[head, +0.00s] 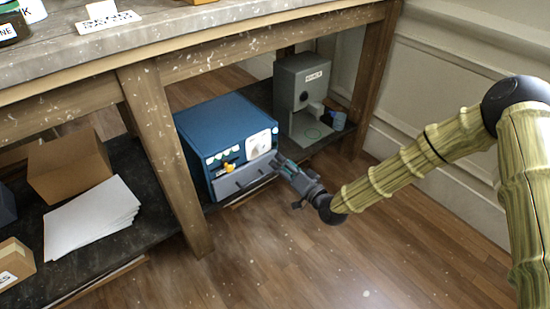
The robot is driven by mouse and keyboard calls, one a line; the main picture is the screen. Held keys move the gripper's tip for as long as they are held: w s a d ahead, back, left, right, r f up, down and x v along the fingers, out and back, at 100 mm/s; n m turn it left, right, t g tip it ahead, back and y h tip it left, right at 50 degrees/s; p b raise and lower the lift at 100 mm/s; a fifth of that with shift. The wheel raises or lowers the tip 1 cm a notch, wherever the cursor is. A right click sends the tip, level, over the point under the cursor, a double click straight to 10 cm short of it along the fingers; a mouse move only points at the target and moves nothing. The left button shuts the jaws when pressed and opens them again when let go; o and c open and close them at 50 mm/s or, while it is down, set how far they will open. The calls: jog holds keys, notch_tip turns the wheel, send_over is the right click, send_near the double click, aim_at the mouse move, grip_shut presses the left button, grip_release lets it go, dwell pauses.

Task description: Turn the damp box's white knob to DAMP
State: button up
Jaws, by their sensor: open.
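The blue box (215,122), which I take to be the damp box, sits on the dark lower shelf under the bench. Its front has a round white dial or gauge (258,143) at the right, a small yellow part (228,167) left of it and a row of pale marks along the top. A grey drawer-like panel (242,179) runs along the bottom. I cannot make out a separate white knob or the word DAMP at this size. My gripper (280,162) is open and empty, close to the front's lower right corner, below the dial. I cannot tell whether it touches the box.
A grey-green machine (300,82) and a small blue cup (338,121) stand right of the box. A wooden leg (165,160) rises at its left. A cardboard box (68,165) and white paper (90,222) lie on the left shelf. The floor in front is clear.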

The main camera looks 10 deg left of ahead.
jog(key=shift+v, duration=1.15)
jog(key=s+d+f+g+h, duration=0.2)
jog(key=s+d+f, duration=0.25)
jog(key=f, duration=0.25)
jog(key=s+d+f+g+h, duration=0.1)
jog(key=s+d+f+h, duration=0.2)
jog(key=s+f, duration=0.35)
jog(key=s+d+f+g+h, duration=0.3)
jog(key=s+d+f, duration=0.2)
jog(key=s+d, duration=0.45)
jog(key=s+d+f+g+h, duration=0.25)
jog(key=s+d+f, duration=0.25)
jog(key=s+d, duration=0.4)
jog(key=s+d+g+h, duration=0.35)
jog(key=s+d, duration=0.55)
jog(key=s, duration=0.3)
notch_tip(320, 180, up, 37)
jog(key=t+p, duration=0.1)
jog(key=p, duration=3.5)
notch_tip(320, 180, down, 18)
jog(key=b, duration=1.8)
jog(key=shift+w+m, duration=0.3)
